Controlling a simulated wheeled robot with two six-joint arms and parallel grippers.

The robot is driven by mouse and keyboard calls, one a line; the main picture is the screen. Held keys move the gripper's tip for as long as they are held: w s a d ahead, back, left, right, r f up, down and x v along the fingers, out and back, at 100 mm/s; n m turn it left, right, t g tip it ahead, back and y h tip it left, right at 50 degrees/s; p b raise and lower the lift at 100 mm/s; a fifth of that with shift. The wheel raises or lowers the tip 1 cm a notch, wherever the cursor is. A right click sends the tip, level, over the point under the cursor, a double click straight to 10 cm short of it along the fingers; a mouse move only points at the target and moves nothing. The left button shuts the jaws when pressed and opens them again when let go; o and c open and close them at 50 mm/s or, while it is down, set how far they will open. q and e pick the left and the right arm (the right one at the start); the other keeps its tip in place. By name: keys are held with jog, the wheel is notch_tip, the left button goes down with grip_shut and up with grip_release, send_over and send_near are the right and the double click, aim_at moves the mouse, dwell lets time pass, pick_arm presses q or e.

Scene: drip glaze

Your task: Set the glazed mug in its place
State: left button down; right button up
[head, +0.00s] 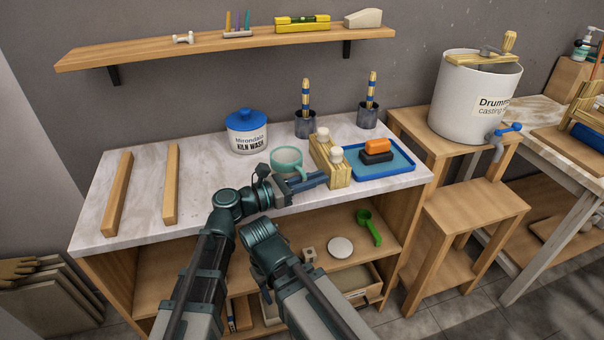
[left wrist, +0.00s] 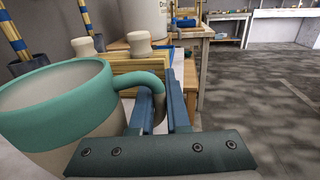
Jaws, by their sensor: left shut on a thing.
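The mug (head: 287,158) is cream with a teal glazed band around its upper part and a teal handle. It looks upright, at the middle of the worktop near the front; I cannot tell if its base touches. In the left wrist view the mug (left wrist: 58,105) fills the left side, with its handle (left wrist: 148,80) towards my fingers. My left gripper (head: 312,182) is shut on the handle, and its blue fingers (left wrist: 165,100) reach past it. My right gripper does not show.
Two parallel wooden bars (head: 118,195) (head: 171,185) lie at the worktop's left. A kiln wash tub (head: 247,136) stands behind the mug. A wooden block with pale knobs (head: 329,162) is close right, then a blue tray (head: 402,172). The worktop (head: 215,180) between bars and mug is clear.

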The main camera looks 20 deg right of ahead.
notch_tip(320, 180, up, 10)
jog(key=p, duration=1)
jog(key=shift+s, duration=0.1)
